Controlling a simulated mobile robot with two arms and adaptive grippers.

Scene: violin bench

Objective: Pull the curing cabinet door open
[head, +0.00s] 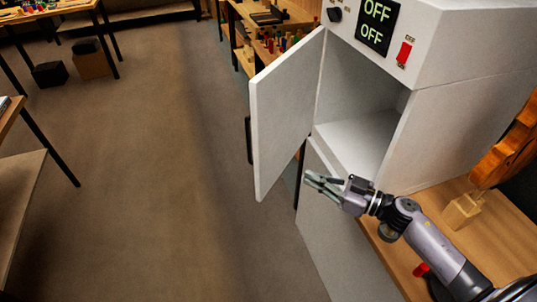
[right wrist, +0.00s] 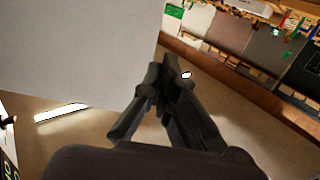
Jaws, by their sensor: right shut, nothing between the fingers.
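The curing cabinet (head: 468,106) is a white box at the right of the head view. Its white door (head: 287,112) stands wide open, swung out to the left, and the empty-looking interior (head: 362,100) shows. A dark handle (head: 249,140) sticks out past the door's far left edge. My right gripper (head: 312,181) is shut and empty, in front of the cabinet opening and to the right of the door's lower edge, apparently apart from it. In the right wrist view its dark fingers (right wrist: 165,95) point away, beside a large pale panel at the upper left. My left gripper is not in view.
The cabinet top has an OFF display (head: 377,24) and a red switch (head: 404,52). A violin (head: 507,150) and wooden block (head: 461,211) are on the bench at the right. A shelf with colourful items (head: 280,42) stands behind the door.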

